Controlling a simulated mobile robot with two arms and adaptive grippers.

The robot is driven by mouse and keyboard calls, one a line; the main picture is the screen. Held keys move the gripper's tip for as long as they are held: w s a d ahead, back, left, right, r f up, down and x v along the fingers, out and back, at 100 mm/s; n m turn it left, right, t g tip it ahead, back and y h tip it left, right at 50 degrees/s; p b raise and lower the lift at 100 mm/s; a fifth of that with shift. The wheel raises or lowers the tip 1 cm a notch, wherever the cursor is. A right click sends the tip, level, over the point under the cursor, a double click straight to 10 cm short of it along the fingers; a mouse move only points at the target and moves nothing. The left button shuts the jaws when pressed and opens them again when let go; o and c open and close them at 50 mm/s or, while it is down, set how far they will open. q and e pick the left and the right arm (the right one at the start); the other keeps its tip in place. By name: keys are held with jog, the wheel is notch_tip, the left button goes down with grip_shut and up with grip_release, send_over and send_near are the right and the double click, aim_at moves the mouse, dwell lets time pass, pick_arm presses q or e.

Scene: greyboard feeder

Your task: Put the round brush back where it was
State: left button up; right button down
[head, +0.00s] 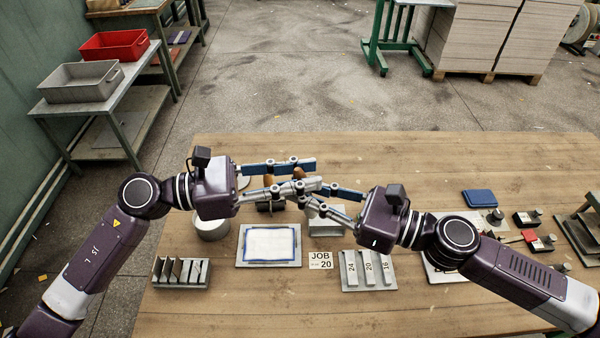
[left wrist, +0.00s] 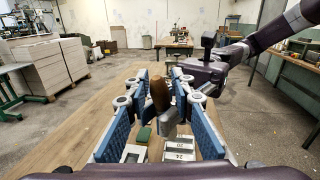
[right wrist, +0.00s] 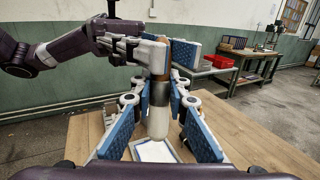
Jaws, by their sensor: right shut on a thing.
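The round brush, with a brown wooden handle (head: 299,173), a metal ferrule and pale bristles (right wrist: 157,124), is upright, bristles down, above the table. My right gripper (right wrist: 157,92) is shut on it. My left gripper (head: 316,176) is open, its fingers reaching in from the left on either side of the handle, which shows between them in the left wrist view (left wrist: 159,93). The fingers of both grippers overlap in the head view, so contact with the left one cannot be told. A second brown piece (head: 268,181) shows behind the left fingers, partly hidden.
On the table (head: 400,310) are a grey round can (head: 212,228), a blue-edged tray (head: 240,262), a JOB 20 card (head: 320,260), a numbered block holder (head: 369,284) and a slotted rack (head: 181,284). A blue pad (head: 479,198) lies right. The front wood is clear.

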pick_arm(q)
grip_shut()
pick_arm(e)
jog(key=c, duration=1.8)
grip_release()
